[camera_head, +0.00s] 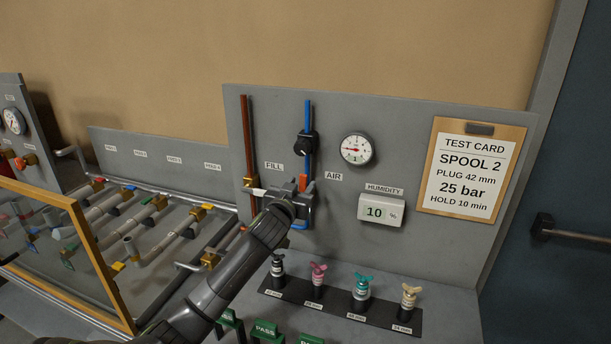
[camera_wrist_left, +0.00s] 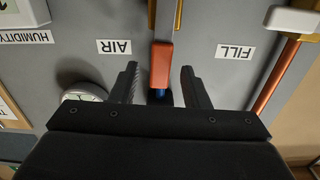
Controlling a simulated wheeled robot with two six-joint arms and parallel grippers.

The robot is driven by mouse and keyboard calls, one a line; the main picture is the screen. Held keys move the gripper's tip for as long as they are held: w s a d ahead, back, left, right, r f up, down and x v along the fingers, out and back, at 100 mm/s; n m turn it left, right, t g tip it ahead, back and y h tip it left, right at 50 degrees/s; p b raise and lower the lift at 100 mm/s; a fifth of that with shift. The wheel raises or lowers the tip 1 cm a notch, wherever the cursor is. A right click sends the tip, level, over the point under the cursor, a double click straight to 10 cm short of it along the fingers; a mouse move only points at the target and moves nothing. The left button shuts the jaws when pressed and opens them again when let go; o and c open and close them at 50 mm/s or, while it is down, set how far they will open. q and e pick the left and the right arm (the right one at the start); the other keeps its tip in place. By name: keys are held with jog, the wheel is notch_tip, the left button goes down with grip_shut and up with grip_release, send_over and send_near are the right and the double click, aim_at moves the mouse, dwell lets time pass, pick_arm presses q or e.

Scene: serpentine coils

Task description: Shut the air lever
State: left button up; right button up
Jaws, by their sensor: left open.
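The air lever (camera_head: 302,183) has an orange-red handle on the blue air pipe (camera_head: 308,115), beside the AIR label (camera_head: 334,176). In the left wrist view the orange handle (camera_wrist_left: 161,68) points along the pipe line, between the AIR label (camera_wrist_left: 114,47) and the FILL label (camera_wrist_left: 235,51). My left gripper (camera_head: 304,190) is open at the lever. In the wrist view its two fingers (camera_wrist_left: 160,84) stand on either side of the handle, with a gap on each side. The gripper hides the lower part of the lever in the head view. My right gripper is not in view.
The brown fill pipe (camera_head: 248,135) with a white-handled fill lever (camera_head: 257,191) stands just left. A black knob (camera_head: 305,144), a gauge (camera_head: 357,149) and a humidity display (camera_head: 380,211) are nearby. Several coloured plugs (camera_head: 318,275) stand below; a wood-framed clear panel (camera_head: 95,245) is at left.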

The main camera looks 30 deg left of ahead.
aim_at(303, 183)
pick_arm(q)
jog(key=shift+p+x, duration=0.5)
jog(key=shift+x, duration=1.7)
jog(key=shift+c, duration=0.3)
grip_shut()
